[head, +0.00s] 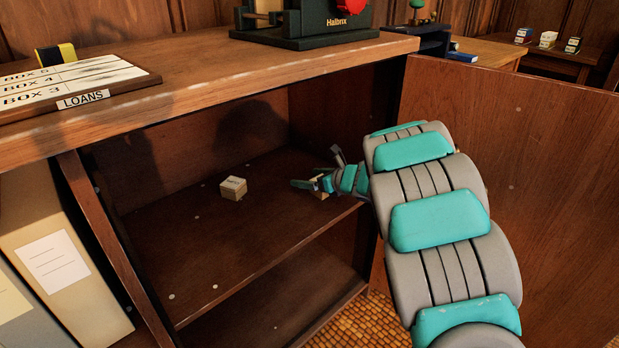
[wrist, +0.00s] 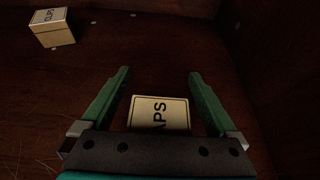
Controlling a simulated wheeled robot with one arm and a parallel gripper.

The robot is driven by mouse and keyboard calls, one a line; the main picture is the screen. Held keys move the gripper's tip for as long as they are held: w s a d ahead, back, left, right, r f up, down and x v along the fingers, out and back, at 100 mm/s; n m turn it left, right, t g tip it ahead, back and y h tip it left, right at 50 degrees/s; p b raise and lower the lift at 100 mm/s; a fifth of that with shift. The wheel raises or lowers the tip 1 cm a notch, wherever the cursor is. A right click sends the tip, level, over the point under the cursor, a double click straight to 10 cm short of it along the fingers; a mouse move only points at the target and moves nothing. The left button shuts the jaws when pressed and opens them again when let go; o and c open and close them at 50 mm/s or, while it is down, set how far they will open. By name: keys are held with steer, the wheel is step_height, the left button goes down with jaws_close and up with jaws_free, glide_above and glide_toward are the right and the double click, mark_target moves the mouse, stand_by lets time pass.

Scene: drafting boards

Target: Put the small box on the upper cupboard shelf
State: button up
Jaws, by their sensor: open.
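A small cream box (wrist: 158,114) with a label ending in "APS" sits between my gripper's fingers in the wrist view, its near part hidden by the gripper body. In the head view only a bit of this box (head: 321,187) shows beside the fingers, at the right of the upper cupboard shelf (head: 200,245). My gripper (wrist: 159,73) is open, with a gap between each finger and the box. It also shows in the head view (head: 315,169), reaching inside the cupboard low over the shelf.
Another small box (head: 233,188) stands on the same shelf to the left; its label in the wrist view (wrist: 52,28) seems to read "CLIPS". The open cupboard door (head: 510,170) is to the right of my arm. The cupboard top (head: 200,75) overhangs the shelf. The shelf's front left is clear.

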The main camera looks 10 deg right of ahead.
steer(key=v, duration=1.2)
steer(key=shift+d+f, duration=0.1)
steer(key=shift+b, duration=0.3)
